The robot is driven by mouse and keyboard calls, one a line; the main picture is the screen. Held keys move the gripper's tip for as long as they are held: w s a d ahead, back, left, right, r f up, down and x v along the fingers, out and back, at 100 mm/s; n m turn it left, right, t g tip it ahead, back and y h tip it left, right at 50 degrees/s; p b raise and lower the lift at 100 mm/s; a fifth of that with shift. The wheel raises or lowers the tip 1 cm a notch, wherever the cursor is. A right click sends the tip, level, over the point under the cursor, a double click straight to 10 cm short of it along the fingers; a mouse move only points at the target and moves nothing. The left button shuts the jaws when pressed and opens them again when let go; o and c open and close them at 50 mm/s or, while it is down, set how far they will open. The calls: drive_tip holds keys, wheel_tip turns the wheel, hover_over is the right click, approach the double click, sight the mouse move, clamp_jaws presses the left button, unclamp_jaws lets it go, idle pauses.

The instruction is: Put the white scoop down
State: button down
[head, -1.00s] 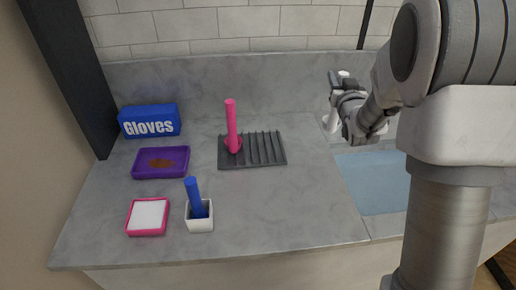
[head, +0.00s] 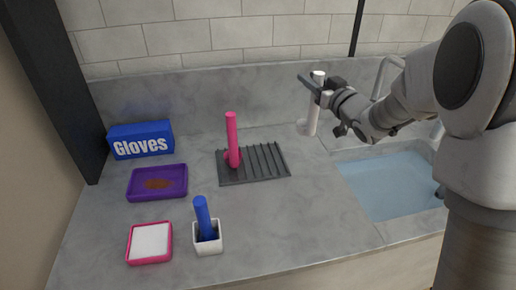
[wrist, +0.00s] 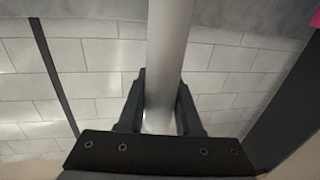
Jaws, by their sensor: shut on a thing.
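The white scoop (head: 313,118) is held upright in my gripper (head: 318,88), with its wider end low, near the back of the counter between the grooved rack and the sink. Whether its lower end touches the counter I cannot tell. In the wrist view the pale handle (wrist: 170,50) runs between the two dark fingers (wrist: 160,105), which are shut on it. A dark grey grooved rack (head: 268,165) lies to the left of the scoop. A pink scoop (head: 232,140) stands upright on the rack's left part.
A sink (head: 385,185) with bluish water is at the right. A blue gloves box (head: 140,140), a purple tray (head: 157,183) with brown material, a pink-rimmed white dish (head: 149,243) and a white cup (head: 208,240) holding a blue-handled tool (head: 203,215) stand at left. The counter's middle front is clear.

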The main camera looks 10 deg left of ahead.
drive_tip(key=s+a+f+b, duration=0.1)
drive_tip(key=a+f+b, duration=0.2)
drive_tip(key=a+f, duration=0.7)
drive_tip(key=shift+s+a+f, duration=0.35)
drive_tip(key=shift+a, duration=0.2)
drive_tip(key=shift+f, duration=0.2)
drive_tip(key=c, duration=0.6)
unclamp_jaws()
drive_tip(key=shift+r, duration=0.1)
drive_tip(key=v, duration=1.2)
drive_tip(key=shift+d+r, duration=0.15)
